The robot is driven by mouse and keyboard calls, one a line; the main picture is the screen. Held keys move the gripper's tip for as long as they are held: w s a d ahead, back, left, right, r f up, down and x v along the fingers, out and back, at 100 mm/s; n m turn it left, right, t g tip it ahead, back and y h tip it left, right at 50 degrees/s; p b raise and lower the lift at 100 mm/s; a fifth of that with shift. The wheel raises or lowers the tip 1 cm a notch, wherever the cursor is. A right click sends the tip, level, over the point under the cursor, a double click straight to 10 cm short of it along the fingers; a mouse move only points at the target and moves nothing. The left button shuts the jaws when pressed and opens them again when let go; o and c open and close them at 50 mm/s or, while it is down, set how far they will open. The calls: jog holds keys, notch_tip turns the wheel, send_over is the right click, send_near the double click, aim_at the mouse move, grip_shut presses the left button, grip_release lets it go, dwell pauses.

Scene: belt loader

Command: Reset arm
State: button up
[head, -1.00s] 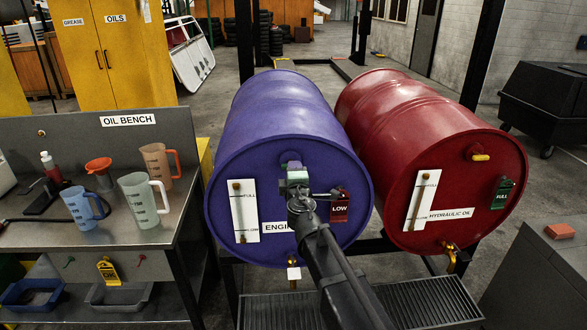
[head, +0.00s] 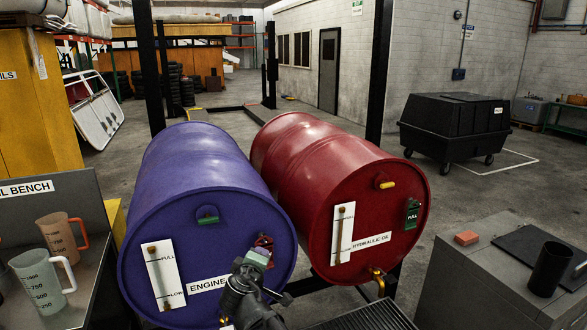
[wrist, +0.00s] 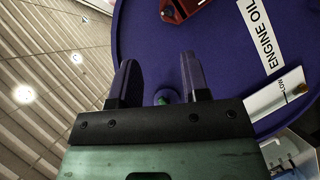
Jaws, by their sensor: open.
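My gripper (wrist: 156,85) is open in the wrist view, its two dark fingers apart with nothing between them. Behind them is the purple engine oil drum (wrist: 215,50), with a small green part on its face between the fingers. In the head view my arm's end stands in front of the lower right of the purple drum (head: 205,240), hiding part of its label and the red tag (head: 264,241). The fingertips are hard to make out there. I cannot tell whether the gripper touches the drum.
A red hydraulic oil drum (head: 325,190) lies to the right, with a green FULL tag (head: 412,214). At left, the oil bench holds measuring jugs (head: 42,285). At right, a grey cabinet (head: 470,290) carries a black cup (head: 549,268) and an orange block (head: 467,238). A black bin (head: 453,125) stands behind.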

jog(key=s+d+f+m+g, duration=0.4)
jog(key=s+d, duration=0.1)
jog(key=d, duration=0.4)
jog(key=s+d+f+m+g, duration=0.4)
jog(key=s+d+g, duration=0.1)
jog(key=d, duration=0.5)
jog(key=s+d+f+m+g, duration=0.4)
jog(key=s+d, duration=0.3)
jog(key=d, duration=0.3)
jog(key=shift+d+m+g+y, duration=0.15)
jog(key=shift+m+g+y, duration=0.25)
jog(key=shift+m+g, duration=0.25)
